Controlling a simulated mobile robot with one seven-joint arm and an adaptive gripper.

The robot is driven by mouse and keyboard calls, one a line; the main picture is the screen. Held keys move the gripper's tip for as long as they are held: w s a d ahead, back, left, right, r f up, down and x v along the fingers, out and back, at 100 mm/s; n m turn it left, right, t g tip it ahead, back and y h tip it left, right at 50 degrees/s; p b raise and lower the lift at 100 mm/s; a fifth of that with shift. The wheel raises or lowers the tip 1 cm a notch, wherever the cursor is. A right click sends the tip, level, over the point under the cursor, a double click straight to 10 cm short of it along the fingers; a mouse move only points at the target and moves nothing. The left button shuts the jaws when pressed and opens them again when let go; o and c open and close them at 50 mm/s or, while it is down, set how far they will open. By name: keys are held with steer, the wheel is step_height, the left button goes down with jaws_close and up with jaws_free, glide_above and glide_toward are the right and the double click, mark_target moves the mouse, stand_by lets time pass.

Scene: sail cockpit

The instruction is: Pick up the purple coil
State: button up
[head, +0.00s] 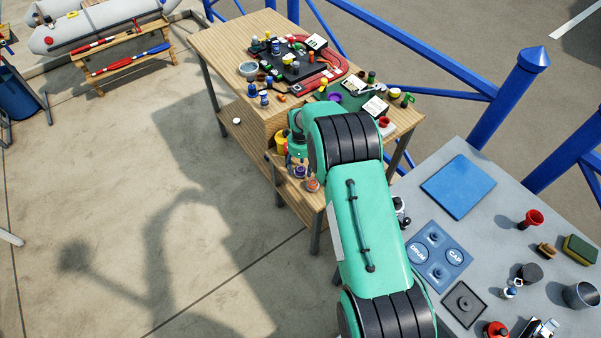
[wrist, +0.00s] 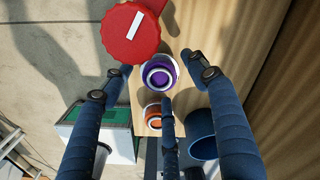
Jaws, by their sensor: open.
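The purple coil (wrist: 171,62) is a purple and white round spool in the upper middle of the wrist view, on a wooden surface. In the head view the purple coil (head: 300,171) is on the lower shelf of the wooden workbench, below my wrist. My gripper (wrist: 158,86) is open around and above the coil, with one dark blue finger to its left, one to its right and one toward the bottom. Nothing is between the fingers in a grip. Whether any finger touches the coil cannot be told.
An orange coil (wrist: 153,112) sits close beside the purple one, near the lower finger. A red round object with a white bar (wrist: 130,33) is at the upper left. A blue cup-like object (wrist: 202,137) is partly hidden by the right finger. The workbench top (head: 215,42) is crowded.

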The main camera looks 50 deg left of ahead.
steer(key=shift+f, duration=1.15)
steer(key=c, duration=1.2)
